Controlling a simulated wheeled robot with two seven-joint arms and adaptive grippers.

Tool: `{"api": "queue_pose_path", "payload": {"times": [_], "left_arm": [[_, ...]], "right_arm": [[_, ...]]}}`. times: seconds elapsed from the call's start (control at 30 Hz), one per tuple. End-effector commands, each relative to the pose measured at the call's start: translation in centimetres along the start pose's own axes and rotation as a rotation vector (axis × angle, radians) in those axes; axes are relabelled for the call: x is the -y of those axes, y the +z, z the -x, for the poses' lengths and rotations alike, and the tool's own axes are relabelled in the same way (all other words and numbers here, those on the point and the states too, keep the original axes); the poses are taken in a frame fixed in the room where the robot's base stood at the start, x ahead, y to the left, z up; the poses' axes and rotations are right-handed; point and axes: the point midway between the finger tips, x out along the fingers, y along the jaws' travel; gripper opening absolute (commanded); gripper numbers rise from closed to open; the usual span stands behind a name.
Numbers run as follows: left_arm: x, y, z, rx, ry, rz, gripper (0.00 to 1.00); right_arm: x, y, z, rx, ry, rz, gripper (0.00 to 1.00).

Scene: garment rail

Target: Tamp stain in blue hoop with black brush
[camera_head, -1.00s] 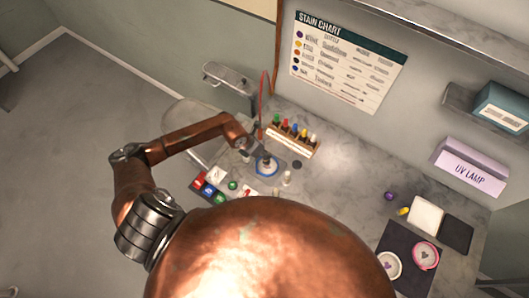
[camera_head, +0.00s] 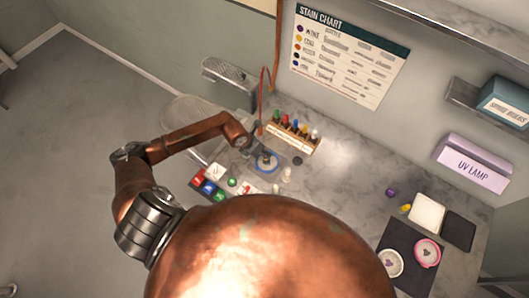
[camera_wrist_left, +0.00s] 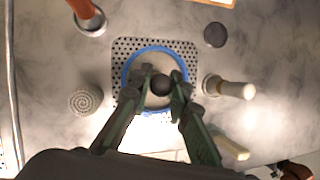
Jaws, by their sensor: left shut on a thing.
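The blue hoop (camera_head: 267,169) lies on the counter; in the left wrist view the blue hoop (camera_wrist_left: 127,73) rings pale cloth over a perforated metal plate (camera_wrist_left: 122,46). My left gripper (camera_head: 263,154) is over the hoop. In the wrist view the left gripper (camera_wrist_left: 161,88) is shut on the black brush (camera_wrist_left: 160,84), whose round dark top shows between the fingertips, inside the hoop's outline. The bristles and the stain are hidden under it, so I cannot tell whether the brush touches the cloth. My right gripper is not in view.
A rack of coloured bottles (camera_head: 291,132) stands behind the hoop. A white bottle (camera_head: 287,174) and a dark disc (camera_head: 297,161) are to its right. Coloured blocks (camera_head: 208,186) lie to its left. A pink hoop (camera_head: 427,252) lies far right.

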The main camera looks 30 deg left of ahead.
Motion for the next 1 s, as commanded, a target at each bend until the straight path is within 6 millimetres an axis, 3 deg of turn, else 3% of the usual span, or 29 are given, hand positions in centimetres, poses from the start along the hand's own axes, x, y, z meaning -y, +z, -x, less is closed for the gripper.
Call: {"api": "queue_pose_path", "payload": {"times": [0.33, 1.0], "left_arm": [[-0.2, -0.6, -1.3, 0.000, 0.000, 0.000, 0.00], [0.1, 0.2, 0.5, 0.000, 0.000, 0.000, 0.00]], "right_arm": [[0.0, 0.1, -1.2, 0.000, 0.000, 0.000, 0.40], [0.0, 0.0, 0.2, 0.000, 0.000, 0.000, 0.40]]}}
